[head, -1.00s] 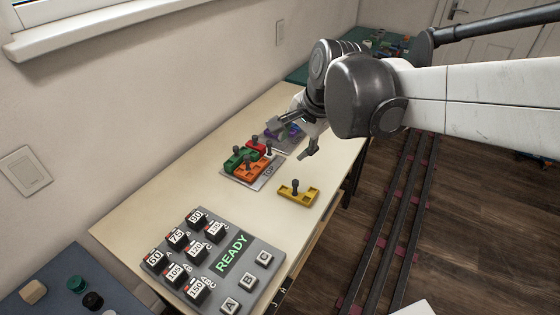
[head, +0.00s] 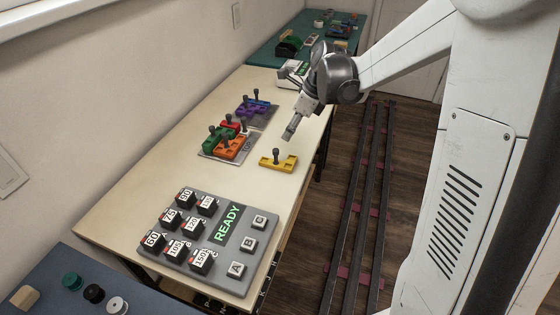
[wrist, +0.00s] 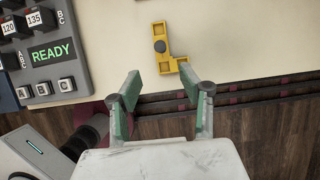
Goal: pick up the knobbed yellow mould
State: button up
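The knobbed yellow mould (head: 278,164) lies on the cream table near its right edge, with its dark knob upright. In the wrist view the yellow mould (wrist: 160,65) is an L-shaped piece with the round knob (wrist: 159,46) seen from above, ahead of the fingertips. My gripper (head: 290,131) is in the air above and a little beyond the mould in the head view. In the wrist view my gripper (wrist: 160,85) has its two green-padded fingers spread wide, with nothing between them.
A grey tray (head: 208,152) holds green, red and orange knobbed moulds. Purple and blue moulds (head: 256,107) sit on another tray behind. A grey panel (head: 232,262) reading READY, with several labelled blocks, is at the front. The table around the yellow mould is clear.

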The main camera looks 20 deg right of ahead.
aim_at(278, 150)
jog(key=b+x, duration=0.2)
jog(key=x, duration=1.1)
grip_shut()
